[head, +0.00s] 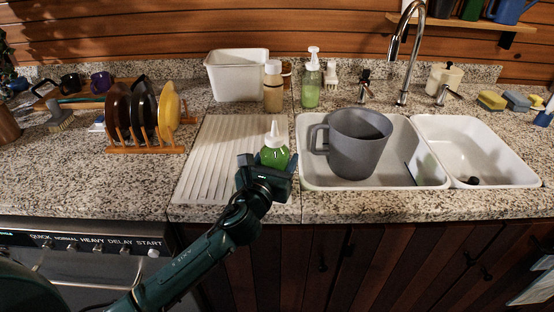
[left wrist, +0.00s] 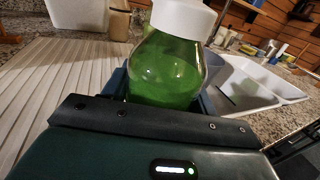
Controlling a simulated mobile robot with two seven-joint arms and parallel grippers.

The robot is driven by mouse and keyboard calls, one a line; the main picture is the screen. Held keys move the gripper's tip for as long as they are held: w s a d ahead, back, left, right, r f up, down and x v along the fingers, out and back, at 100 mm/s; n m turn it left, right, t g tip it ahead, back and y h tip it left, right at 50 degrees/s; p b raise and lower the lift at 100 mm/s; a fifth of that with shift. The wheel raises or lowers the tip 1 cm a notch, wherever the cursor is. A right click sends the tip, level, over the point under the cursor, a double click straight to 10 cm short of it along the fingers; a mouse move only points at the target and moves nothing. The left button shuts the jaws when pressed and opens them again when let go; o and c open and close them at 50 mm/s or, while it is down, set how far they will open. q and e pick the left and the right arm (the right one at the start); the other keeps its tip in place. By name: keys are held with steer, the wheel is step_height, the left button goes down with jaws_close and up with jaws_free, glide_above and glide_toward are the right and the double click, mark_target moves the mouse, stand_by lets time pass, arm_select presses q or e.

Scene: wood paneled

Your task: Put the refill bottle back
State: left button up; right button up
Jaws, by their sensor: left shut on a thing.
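The refill bottle (head: 275,152) holds green liquid and has a white top. It stands roughly upright in my left gripper (head: 266,168), over the front right part of the white ribbed drainboard. In the left wrist view the bottle (left wrist: 168,65) fills the middle, with its white cap cut off at the top edge. The gripper is shut on the bottle's lower part, which the fingers hide. I cannot tell whether the bottle touches the drainboard. My right gripper is not in view.
The drainboard (head: 215,160) is otherwise clear. Behind it stand a white bin (head: 237,75), a tan bottle (head: 273,88) and a green soap pump bottle (head: 311,82). A grey pitcher (head: 358,145) sits in the left sink basin (head: 310,175). A plate rack (head: 146,148) stands at left.

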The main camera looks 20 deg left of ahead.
arm_select(q)
steer(key=o, duration=1.4)
steer(key=shift+f, duration=0.1)
steer(key=s, duration=1.2)
steer(key=shift+a+b, duration=0.35)
steer(key=shift+a, duration=0.05)
